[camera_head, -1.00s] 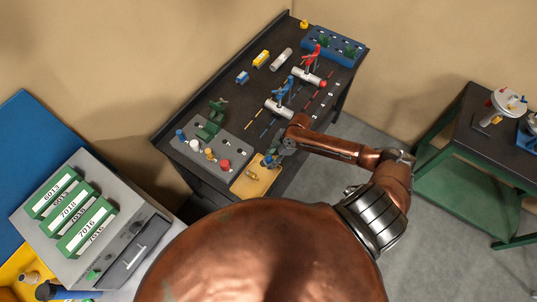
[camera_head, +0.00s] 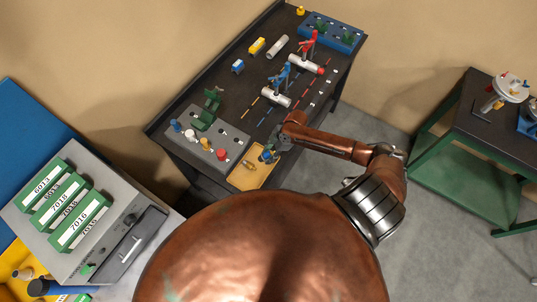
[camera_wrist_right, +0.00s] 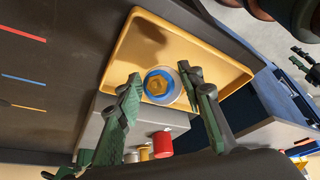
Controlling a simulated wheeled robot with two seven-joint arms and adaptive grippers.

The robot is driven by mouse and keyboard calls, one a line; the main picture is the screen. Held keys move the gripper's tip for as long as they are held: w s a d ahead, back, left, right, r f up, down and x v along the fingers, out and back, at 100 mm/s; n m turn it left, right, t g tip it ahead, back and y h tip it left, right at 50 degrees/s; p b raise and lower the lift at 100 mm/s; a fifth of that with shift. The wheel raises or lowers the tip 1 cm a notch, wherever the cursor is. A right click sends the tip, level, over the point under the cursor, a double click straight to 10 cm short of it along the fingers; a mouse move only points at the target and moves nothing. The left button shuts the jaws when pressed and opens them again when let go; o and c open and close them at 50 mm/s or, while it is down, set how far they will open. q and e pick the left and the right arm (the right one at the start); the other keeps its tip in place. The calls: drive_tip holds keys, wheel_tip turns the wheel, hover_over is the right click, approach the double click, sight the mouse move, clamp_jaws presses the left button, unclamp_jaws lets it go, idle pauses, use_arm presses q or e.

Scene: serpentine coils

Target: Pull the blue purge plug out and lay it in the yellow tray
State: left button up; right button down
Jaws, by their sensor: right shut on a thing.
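My right gripper (camera_head: 269,155) is over the yellow tray (camera_head: 235,181) at the near end of the dark bench. In the right wrist view its green fingers (camera_wrist_right: 163,92) stand either side of the blue plug (camera_wrist_right: 151,75), a blue ring with a pale rim and brass-coloured centre. The gripper is shut on this plug, with the tray (camera_wrist_right: 205,50) behind it. I cannot tell whether the plug touches the tray floor. A small brass piece (camera_head: 248,165) shows in the tray in the head view. Part of what looks like my left gripper (camera_wrist_right: 305,63) shows at the right wrist view's edge.
A grey block (camera_head: 232,140) beside the tray holds blue, white, brass and red plugs. Blue (camera_head: 279,79) and red (camera_head: 308,43) valve handles rise from white cylinders farther along the bench. A green-framed side table (camera_head: 460,130) stands at right.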

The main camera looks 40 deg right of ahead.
drive_tip(key=c, duration=1.6)
unclamp_jaws()
drive_tip(key=o, duration=0.4)
drive_tip(key=shift+c, duration=0.2)
drive_tip(key=shift+r, duration=0.1)
